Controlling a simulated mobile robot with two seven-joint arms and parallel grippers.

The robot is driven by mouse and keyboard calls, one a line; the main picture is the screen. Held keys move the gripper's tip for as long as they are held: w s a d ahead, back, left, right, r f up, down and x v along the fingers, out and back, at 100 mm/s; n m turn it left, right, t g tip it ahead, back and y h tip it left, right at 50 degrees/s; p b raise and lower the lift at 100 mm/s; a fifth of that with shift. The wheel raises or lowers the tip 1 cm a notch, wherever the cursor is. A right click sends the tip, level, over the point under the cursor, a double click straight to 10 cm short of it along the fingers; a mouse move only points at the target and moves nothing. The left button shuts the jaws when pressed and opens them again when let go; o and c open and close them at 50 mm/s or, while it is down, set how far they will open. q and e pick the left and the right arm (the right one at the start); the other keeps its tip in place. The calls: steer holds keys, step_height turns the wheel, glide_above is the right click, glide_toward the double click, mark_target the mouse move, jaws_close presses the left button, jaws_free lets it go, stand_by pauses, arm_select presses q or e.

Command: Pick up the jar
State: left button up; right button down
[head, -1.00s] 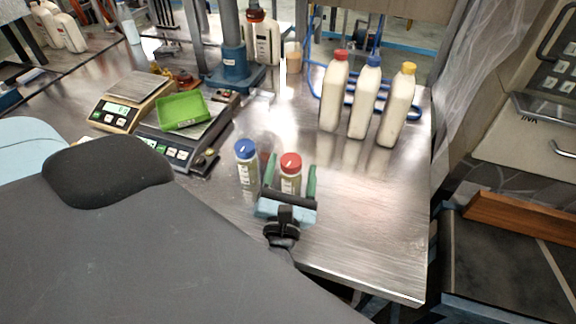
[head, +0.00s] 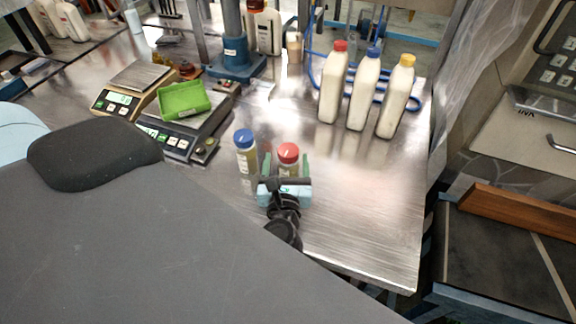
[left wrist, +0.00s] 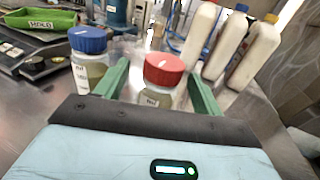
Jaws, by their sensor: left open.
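A jar with a red lid (head: 288,153) stands upright on the metal table near the middle of the head view. A similar jar with a blue lid (head: 244,150) stands just to its left. My left gripper (head: 285,168) is open, with its green fingers on either side of the red-lidded jar. In the left wrist view the red-lidded jar (left wrist: 162,76) sits between the two green fingers, and the blue-lidded jar (left wrist: 88,58) stands outside the left finger. The lower part of the red-lidded jar is hidden by the gripper. My right gripper does not show.
Three white bottles (head: 358,92) with red, blue and yellow caps stand at the back right of the table. Two scales are at the left, one holding a green tray (head: 184,99). A blue stand (head: 236,64) is behind. The table's right front is clear.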

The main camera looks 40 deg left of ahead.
mark_target(289, 145)
arm_select(q)
steer(key=x, duration=0.5)
steer(key=shift+w+d+r, duration=0.1)
steer(key=shift+d+r, duration=0.05)
steer(key=c, duration=1.5)
